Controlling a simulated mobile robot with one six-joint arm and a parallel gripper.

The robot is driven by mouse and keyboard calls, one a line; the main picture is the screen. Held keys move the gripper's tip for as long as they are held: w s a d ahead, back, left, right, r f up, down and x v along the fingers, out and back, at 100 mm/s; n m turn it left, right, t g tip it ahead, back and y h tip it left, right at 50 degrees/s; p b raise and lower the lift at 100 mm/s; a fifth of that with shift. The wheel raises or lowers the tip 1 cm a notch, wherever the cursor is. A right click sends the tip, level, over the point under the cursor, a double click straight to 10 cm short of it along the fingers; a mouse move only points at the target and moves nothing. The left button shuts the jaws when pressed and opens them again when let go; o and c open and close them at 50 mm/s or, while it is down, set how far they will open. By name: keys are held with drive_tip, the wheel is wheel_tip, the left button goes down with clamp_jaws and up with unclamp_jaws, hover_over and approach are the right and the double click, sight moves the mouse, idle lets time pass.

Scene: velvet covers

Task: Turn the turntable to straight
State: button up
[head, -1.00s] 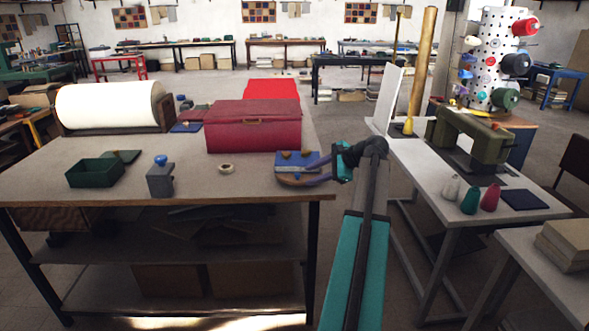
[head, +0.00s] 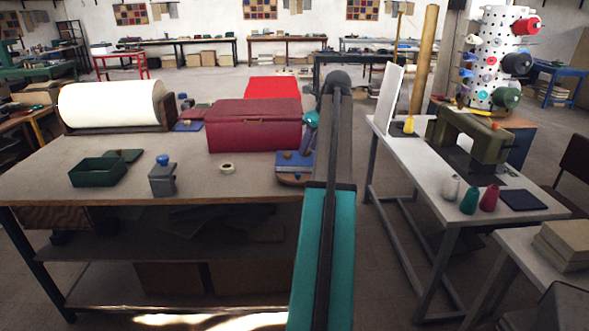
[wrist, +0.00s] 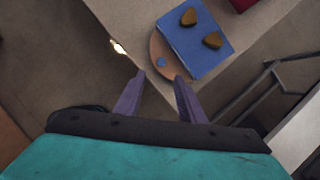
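The turntable (wrist: 163,80) is a round wooden disc at the workbench's right front corner. It carries a blue board (wrist: 205,60) with two wooden knobs. In the head view my arm partly covers the turntable (head: 289,179) and the blue board (head: 286,168). In the wrist view the board's edges run roughly along the bench edges; I cannot tell whether it is exactly straight. A small blue spot shows on the disc. My gripper (wrist: 159,75) has its two purple fingers apart with nothing between them. The fingertips appear near the disc's outer edge; contact cannot be told.
A maroon box (head: 254,128) stands behind the turntable. A tape roll (head: 227,168), a grey block with a blue knob (head: 162,180) and a green tray (head: 97,172) lie left. A white table (head: 405,150) with a sewing machine (head: 468,138) stands right, across a floor gap.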

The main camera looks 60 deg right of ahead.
sight(298, 174)
drive_tip(key=shift+r+m, duration=0.4)
drive_tip(key=shift+r, duration=0.1)
drive_tip(key=shift+p+x, duration=0.9)
drive_tip(key=shift+x, duration=6)
drive_tip(key=shift+s+d, duration=0.15)
drive_tip(key=shift+s, duration=0.05)
clamp_jaws()
